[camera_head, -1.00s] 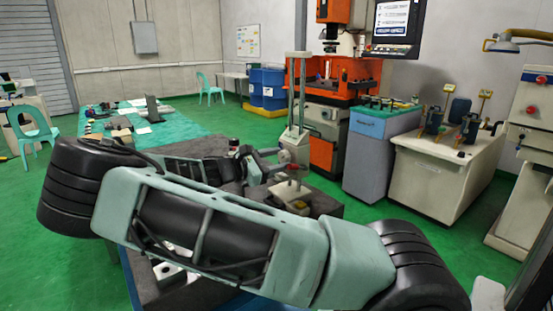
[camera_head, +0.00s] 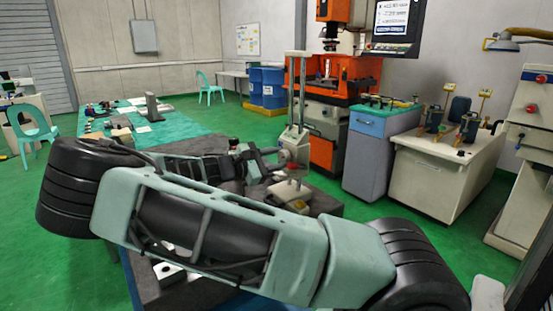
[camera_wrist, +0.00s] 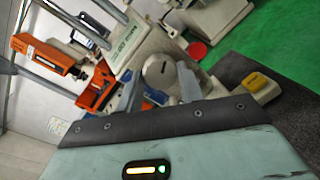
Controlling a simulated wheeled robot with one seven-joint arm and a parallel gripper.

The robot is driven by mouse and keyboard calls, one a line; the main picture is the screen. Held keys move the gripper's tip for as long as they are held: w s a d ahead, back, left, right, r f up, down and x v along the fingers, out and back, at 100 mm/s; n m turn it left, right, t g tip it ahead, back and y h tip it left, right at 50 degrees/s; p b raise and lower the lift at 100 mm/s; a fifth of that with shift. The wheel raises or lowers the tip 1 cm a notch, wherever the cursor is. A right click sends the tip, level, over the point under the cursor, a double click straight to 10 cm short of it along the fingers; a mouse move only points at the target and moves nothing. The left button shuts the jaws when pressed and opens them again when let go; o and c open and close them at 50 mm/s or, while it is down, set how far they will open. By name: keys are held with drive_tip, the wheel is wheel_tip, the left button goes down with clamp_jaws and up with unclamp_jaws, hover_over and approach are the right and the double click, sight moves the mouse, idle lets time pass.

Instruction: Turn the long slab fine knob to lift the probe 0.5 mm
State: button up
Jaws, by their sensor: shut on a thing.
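The probe stand (camera_head: 301,100), with two upright columns and a pale head, is beyond my arm in the head view. A pale round knob face (camera_head: 293,155) shows low on it. My gripper (camera_head: 270,155) reaches the stand from the left at that height. In the wrist view, the stand's pale body (camera_wrist: 135,45) is tilted, with a round pale knob (camera_wrist: 160,72) just ahead of the jaws. My gripper (camera_wrist: 162,90) is shut on the knob; its grey fingertips lie either side. The slab's exact contact is partly hidden by the wrist housing. I cannot make out the probe tip.
A yellow-topped block (camera_wrist: 262,86) lies on the dark slab surface (camera_wrist: 235,72) at right.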

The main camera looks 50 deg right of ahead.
drive_tip(key=m, duration=0.3)
drive_tip(key=shift+m+t+y+b, duration=0.3)
drive_tip(key=shift+m+t+b, duration=0.15)
drive_tip(key=shift+m, duration=1.45)
drive_tip(key=o, duration=0.7)
drive_tip(key=shift+a, duration=0.15)
drive_tip(key=b+v, duration=0.3)
drive_tip(key=v, duration=1.4)
drive_tip(key=shift+a, duration=0.1)
